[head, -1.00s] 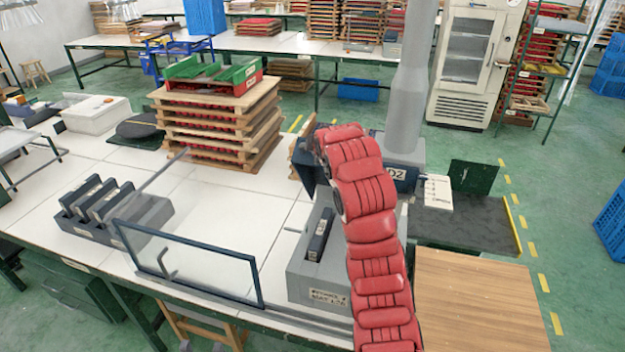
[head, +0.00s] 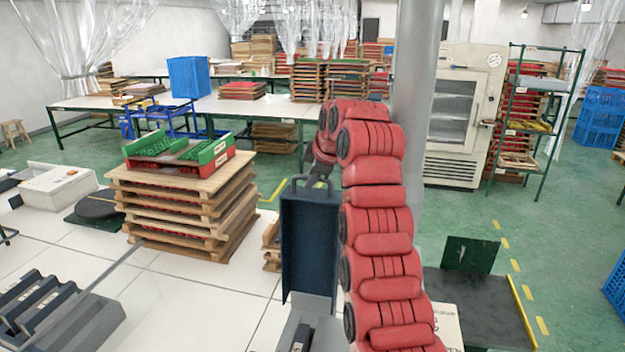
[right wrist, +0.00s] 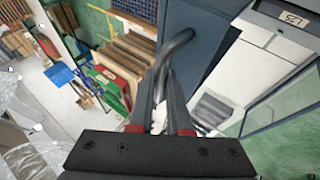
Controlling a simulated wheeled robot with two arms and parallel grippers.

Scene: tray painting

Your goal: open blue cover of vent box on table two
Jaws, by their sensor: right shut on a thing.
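The dark blue cover (head: 309,245) stands roughly upright left of my right arm, with a grey handle (head: 312,183) at its top. My right gripper (head: 320,172) is at that handle, partly hidden by my red arm. In the right wrist view, the fingers (right wrist: 165,92) are shut on the curved grey handle (right wrist: 180,45), beside the blue cover (right wrist: 203,25). The body of the vent box is largely hidden behind my arm, below the thick grey pipe (head: 414,120). My left gripper is out of view.
Stacked wooden trays (head: 205,205) stand on the white table (head: 200,300) to the left of the cover. Grey slotted holders (head: 60,310) sit at the near left.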

